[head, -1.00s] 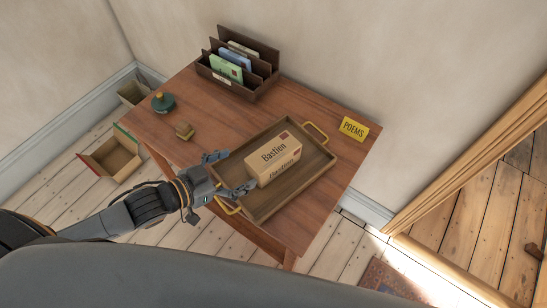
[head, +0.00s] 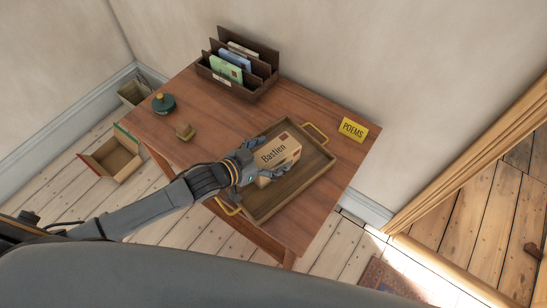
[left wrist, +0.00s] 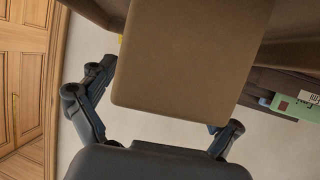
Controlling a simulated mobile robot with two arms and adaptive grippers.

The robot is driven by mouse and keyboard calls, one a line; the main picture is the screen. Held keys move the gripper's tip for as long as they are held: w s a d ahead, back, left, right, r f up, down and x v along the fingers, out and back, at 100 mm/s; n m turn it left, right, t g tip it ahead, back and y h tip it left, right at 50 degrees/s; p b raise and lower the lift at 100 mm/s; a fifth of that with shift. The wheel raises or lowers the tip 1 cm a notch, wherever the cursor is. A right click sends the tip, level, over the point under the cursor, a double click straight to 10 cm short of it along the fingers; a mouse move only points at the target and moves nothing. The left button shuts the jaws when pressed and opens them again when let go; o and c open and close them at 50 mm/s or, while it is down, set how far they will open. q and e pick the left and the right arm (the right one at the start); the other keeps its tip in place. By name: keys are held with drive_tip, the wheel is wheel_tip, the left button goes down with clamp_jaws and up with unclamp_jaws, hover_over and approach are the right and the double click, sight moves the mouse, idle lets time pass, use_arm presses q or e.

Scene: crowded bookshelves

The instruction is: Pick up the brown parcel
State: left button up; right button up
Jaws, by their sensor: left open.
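The brown parcel (head: 281,150), a box marked "Bastien", lies on the wooden tray (head: 319,171) on the table. My left gripper (head: 264,162) is open at the parcel's left end, with one finger along its near side and the other partly hidden at its far side. In the left wrist view the parcel (left wrist: 190,60) fills the space between the spread fingers of the left gripper (left wrist: 158,115). I cannot tell whether the fingers touch it. My right gripper is not in view.
The tray has yellow handles (head: 316,133). An open box (head: 111,160) lies on the floor.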

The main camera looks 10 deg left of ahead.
use_arm(q)
drive_tip(key=shift+w+d+f, duration=0.1)
drive_tip(key=shift+w+d, duration=0.05)
drive_tip(key=shift+w, duration=0.05)
drive_tip(key=shift+s, duration=0.1)
drive_tip(key=c, duration=1.3)
drive_tip(key=shift+c, duration=1.3)
